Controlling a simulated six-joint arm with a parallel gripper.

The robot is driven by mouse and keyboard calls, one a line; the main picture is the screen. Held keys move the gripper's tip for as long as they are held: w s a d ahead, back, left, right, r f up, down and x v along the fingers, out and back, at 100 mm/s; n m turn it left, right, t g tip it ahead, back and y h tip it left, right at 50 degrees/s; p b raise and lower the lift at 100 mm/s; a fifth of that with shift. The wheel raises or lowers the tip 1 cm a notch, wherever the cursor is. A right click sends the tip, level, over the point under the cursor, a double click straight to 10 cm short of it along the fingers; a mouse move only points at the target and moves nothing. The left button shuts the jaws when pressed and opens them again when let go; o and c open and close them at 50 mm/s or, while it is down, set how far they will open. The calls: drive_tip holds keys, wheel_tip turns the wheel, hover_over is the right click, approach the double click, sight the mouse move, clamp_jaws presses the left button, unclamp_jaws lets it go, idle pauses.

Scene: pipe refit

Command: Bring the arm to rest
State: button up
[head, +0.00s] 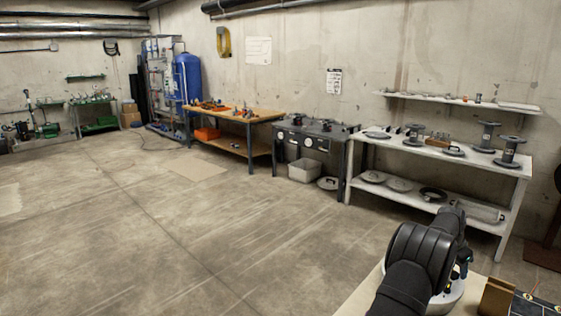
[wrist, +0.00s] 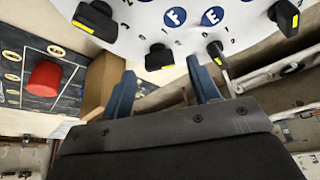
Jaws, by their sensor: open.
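My gripper (wrist: 161,68) shows in the wrist view as two blue fingers held apart, with nothing between them. Just beyond the fingertips is a white panel (wrist: 200,30) with several black knobs marked in yellow and round blue labels "F" and "E". I cannot tell whether a finger touches it. In the head view my black arm is bent over the near table at the lower right, and it hides the gripper.
The near table (head: 362,296) bears a brown block (head: 497,296) and a dark board (head: 537,304). The wrist view shows a red cylinder (wrist: 44,79) on the board. A white bench (head: 400,150) with spools stands beyond. Open floor (head: 150,230) lies left.

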drive_tip(key=shift+x, duration=1.05)
drive_tip(key=shift+s+a+r+n+t, duration=0.1)
drive_tip(key=shift+r+n+t, duration=0.2)
drive_tip(key=shift+n, duration=0.4)
drive_tip(key=n, duration=0.2)
drive_tip(key=n+t+y, duration=0.1)
drive_tip(key=n, duration=0.1)
drive_tip(key=shift+s+f+n+t, duration=0.1)
drive_tip(key=shift+n+t, duration=0.2)
drive_tip(key=v, duration=1.5)
drive_tip(key=shift+d, duration=0.25)
